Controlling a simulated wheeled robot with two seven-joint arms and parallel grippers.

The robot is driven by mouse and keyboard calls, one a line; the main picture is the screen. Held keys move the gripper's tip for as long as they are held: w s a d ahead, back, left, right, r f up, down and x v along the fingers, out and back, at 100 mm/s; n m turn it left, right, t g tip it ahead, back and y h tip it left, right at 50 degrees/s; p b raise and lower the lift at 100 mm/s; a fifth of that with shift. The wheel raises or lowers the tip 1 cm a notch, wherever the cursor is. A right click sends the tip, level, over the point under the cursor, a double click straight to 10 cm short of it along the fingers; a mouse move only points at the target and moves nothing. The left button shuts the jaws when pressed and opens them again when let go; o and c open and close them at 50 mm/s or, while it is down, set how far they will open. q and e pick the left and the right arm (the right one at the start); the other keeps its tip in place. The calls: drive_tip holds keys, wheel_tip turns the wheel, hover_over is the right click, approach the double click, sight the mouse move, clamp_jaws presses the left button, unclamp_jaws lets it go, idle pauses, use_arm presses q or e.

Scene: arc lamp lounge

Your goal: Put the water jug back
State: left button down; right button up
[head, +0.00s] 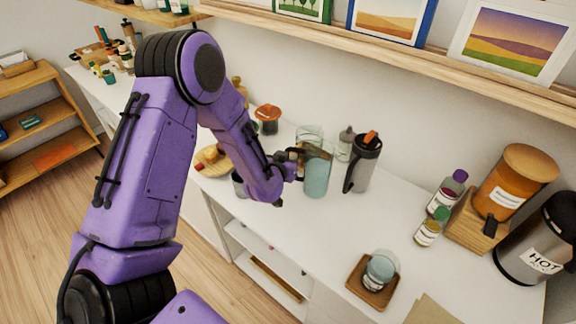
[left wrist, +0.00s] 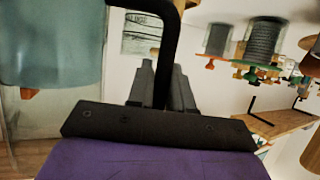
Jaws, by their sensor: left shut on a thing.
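The water jug (head: 317,175) is a pale blue, see-through vessel above the middle of the white counter in the head view. It looks upright; I cannot tell whether its base touches the counter. My left gripper (head: 291,164) reaches it from the left and is shut on its dark handle. In the left wrist view, the gripper's grey fingers (left wrist: 162,88) close around the black handle, and the jug's blue body (left wrist: 50,45) fills the upper left. My right gripper is not in view.
A dark flask with an orange top (head: 363,163) stands close right of the jug. A clear glass container (head: 309,135) is behind it. A glass on a wooden coaster (head: 371,297) stands nearer. The counter (head: 330,235) between is clear. A picture ledge (head: 420,62) runs above.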

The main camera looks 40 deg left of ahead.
use_arm(q)
drive_tip(key=f, duration=0.2)
drive_tip(key=f+p, duration=0.1)
drive_tip(key=shift+w+a+f, duration=0.15)
drive_tip(key=shift+w+f, duration=0.1)
drive_tip(key=shift+f, duration=0.15)
drive_tip(key=c, duration=1)
unclamp_jaws()
drive_tip(key=shift+s, duration=0.1)
